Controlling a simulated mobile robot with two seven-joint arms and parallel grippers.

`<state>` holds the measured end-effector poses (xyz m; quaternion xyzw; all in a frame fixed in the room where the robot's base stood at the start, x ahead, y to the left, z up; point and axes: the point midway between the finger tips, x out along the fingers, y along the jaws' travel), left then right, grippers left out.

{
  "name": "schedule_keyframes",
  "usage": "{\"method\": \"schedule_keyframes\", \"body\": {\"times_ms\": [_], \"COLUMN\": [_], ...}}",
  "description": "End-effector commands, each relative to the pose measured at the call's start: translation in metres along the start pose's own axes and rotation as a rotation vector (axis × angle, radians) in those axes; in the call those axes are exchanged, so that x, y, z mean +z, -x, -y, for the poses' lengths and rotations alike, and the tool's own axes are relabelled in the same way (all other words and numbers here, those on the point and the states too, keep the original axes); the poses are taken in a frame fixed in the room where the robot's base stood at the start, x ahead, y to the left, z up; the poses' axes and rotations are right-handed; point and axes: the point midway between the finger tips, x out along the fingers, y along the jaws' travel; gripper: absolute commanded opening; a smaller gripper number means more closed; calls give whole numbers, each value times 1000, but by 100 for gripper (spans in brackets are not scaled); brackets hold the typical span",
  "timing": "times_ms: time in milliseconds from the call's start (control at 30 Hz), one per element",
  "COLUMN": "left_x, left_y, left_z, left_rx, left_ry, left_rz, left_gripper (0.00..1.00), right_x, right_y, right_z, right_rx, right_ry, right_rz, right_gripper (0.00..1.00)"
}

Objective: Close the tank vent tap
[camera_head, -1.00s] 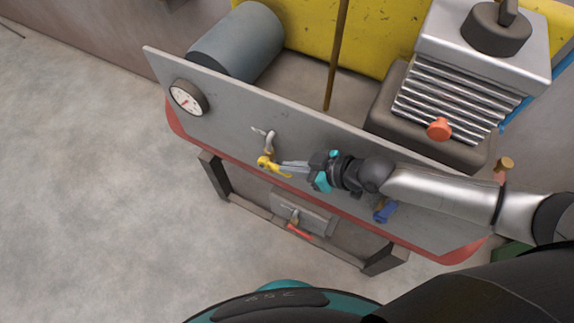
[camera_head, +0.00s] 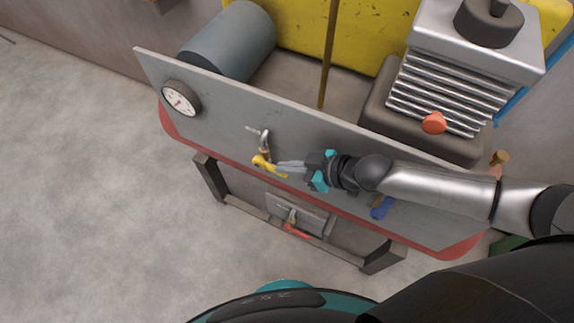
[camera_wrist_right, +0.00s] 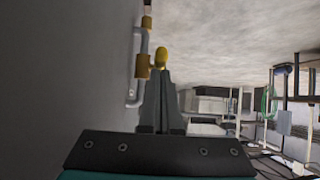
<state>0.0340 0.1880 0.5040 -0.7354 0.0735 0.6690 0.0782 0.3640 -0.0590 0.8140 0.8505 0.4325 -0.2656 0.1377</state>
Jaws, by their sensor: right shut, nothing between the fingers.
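A tap with a yellow lever (camera_head: 263,163) sits on a bent grey pipe (camera_head: 264,142) on the front of the grey panel. My right gripper (camera_head: 283,167) is shut and empty, with its fingertips at the yellow lever, coming from the right. In the right wrist view, the closed fingertips (camera_wrist_right: 163,76) are right by the rounded yellow lever end (camera_wrist_right: 161,57). I cannot tell whether they touch. The brass tap body (camera_wrist_right: 142,67) is just left of them. No readable label shows which tap is the tank vent. My left gripper is not in view.
A blue-handled tap (camera_head: 381,207) is below my right forearm. A red-handled tap (camera_head: 296,230) sits lower, under the panel. A round gauge (camera_head: 180,98) is at the panel's left end. A grey cylinder (camera_head: 232,45) lies behind the panel. The floor at left is clear.

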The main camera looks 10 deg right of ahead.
Motion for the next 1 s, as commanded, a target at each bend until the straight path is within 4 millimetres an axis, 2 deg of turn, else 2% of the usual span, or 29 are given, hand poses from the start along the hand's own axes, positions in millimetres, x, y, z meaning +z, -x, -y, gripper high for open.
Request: {"method": "schedule_keyframes", "body": {"times_ms": [33, 333, 533, 667, 1000], "left_x": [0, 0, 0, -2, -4], "left_y": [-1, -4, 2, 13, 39], "left_z": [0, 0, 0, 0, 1], "left_rx": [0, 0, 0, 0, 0], "left_ry": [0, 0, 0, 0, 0], "left_rz": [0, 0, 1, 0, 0], "left_gripper": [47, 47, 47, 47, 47], "right_x": [11, 4, -5, -28, -100], "right_y": [-3, -15, -8, 7, 58], "right_z": [3, 5, 5, 4, 1], "right_rx": [-6, -9, -9, -6, 1], "right_ry": [-6, -7, -6, -4, 1], "right_rz": [28, 25, 25, 17, 2], "right_gripper": [0, 0, 0, 0, 0]}}
